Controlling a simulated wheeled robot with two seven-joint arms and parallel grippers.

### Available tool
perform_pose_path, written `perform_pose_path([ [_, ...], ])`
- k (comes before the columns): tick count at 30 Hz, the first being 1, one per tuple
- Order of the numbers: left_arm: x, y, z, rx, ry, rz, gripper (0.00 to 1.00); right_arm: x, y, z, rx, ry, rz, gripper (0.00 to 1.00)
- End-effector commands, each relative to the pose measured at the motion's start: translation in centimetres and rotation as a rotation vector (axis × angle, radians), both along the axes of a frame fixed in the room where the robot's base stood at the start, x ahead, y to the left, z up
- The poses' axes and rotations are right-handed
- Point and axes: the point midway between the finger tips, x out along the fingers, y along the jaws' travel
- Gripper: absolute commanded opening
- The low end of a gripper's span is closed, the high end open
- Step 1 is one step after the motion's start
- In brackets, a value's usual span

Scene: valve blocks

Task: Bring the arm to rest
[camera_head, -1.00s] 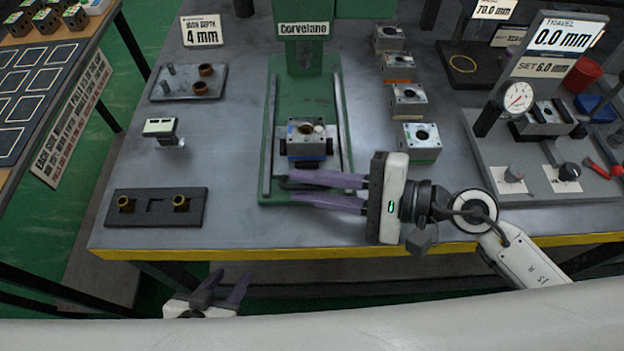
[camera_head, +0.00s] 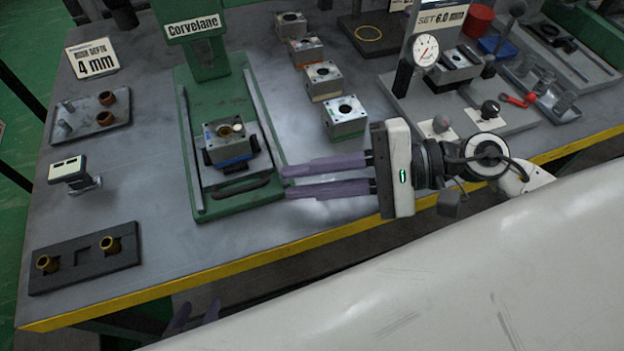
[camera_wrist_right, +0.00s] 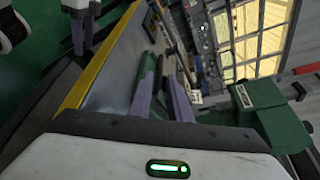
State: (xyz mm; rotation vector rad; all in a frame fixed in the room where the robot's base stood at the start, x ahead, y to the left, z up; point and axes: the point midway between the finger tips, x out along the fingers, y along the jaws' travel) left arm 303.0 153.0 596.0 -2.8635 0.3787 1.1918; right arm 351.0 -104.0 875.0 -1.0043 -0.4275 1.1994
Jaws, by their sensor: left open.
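My right gripper (camera_head: 286,182) points left above the table's front part, just right of the green press marked Corvelane (camera_head: 205,108). Its two purple fingers are parallel with a narrow gap, and nothing shows between them. The fingers also show in the right wrist view (camera_wrist_right: 163,92), apart and empty. My left gripper (camera_head: 197,318) is low in front of the table edge. Only its two spread fingertips show; the rest is hidden behind a white surface. A valve block (camera_head: 229,140) with a brass-coloured part on top sits in the press, apart from my right fingers.
Several valve blocks (camera_head: 345,116) stand in a row right of the press. A dial gauge (camera_head: 425,50) on a grey base is further right. A black holder (camera_head: 84,263) with brass bushings lies at the left front. The table (camera_head: 150,215) has a yellow front edge.

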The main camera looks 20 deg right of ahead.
Motion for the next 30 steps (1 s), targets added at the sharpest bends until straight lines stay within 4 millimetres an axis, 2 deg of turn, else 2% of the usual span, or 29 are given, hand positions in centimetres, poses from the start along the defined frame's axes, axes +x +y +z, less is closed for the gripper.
perform_pose_path([
  [6,0.0,-0.1,-0.3,0.001,0.003,-0.002,0.40,-0.4,-0.8,0.2,-0.002,-0.001,0.002,0.17],
  [22,0.2,-0.1,0.2,-0.001,-0.004,-0.001,0.40,-0.4,-0.8,0.5,-0.001,-0.001,0.002,0.17],
  [30,0.2,0.2,4.3,-0.007,-0.009,0.009,0.40,-0.3,-0.8,5.1,-0.001,-0.001,0.002,0.17],
])
